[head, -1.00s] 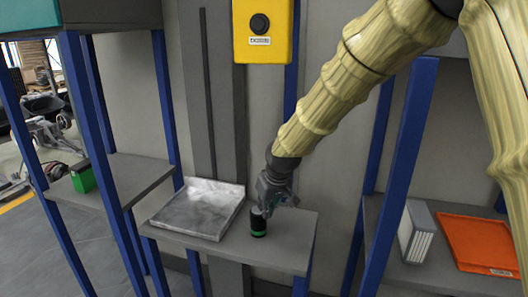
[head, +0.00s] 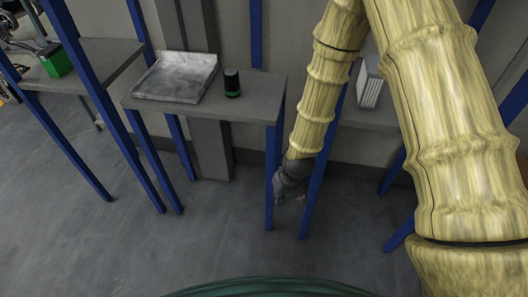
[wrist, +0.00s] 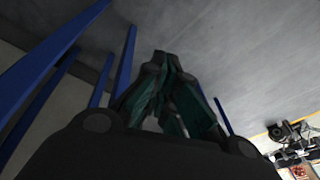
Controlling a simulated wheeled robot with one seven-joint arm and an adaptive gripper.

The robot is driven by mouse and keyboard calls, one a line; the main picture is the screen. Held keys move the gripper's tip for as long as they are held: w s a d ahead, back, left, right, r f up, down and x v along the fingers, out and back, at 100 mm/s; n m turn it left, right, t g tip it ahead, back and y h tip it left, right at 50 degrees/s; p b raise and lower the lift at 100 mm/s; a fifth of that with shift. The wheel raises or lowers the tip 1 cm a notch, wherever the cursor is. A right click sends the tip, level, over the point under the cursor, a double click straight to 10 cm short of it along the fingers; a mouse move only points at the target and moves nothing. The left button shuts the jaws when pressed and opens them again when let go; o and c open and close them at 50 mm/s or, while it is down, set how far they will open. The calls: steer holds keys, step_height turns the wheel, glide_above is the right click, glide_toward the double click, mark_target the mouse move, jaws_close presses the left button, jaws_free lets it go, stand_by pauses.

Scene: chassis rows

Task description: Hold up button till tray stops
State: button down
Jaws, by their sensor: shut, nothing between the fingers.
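A silver tray (head: 176,77) lies flat on a grey shelf (head: 262,102) in front of a dark upright column, in the head view. A black and green cylinder (head: 232,83) stands upright to the right of the tray. The up button is out of both views. My gripper (head: 287,197) hangs low, below the shelf's right end, by two blue posts. In the wrist view my gripper (wrist: 172,62) has its fingers together with nothing between them, apart from the tray and cylinder.
Blue posts (head: 310,195) stand close beside my gripper. A left shelf (head: 100,60) holds a green box (head: 54,60). A right shelf holds a white-grey block (head: 369,84). The grey floor (head: 200,240) in front is clear.

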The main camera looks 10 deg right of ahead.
steer(key=s+d+f, duration=0.3)
steer(key=s, duration=0.6)
steer(key=s+d+f+m+g+h, duration=0.1)
steer(key=s+d+f, duration=0.3)
steer(key=s, duration=0.5)
steer(key=s+d+f+m, duration=0.1)
steer(key=s+d+f, duration=0.2)
steer(key=s, duration=0.6)
steer(key=shift+s+d+f+g+h, duration=0.3)
steer(key=shift+s+f+g+h, duration=0.1)
steer(key=shift+f, duration=0.1)
steer(key=shift+m, duration=0.3)
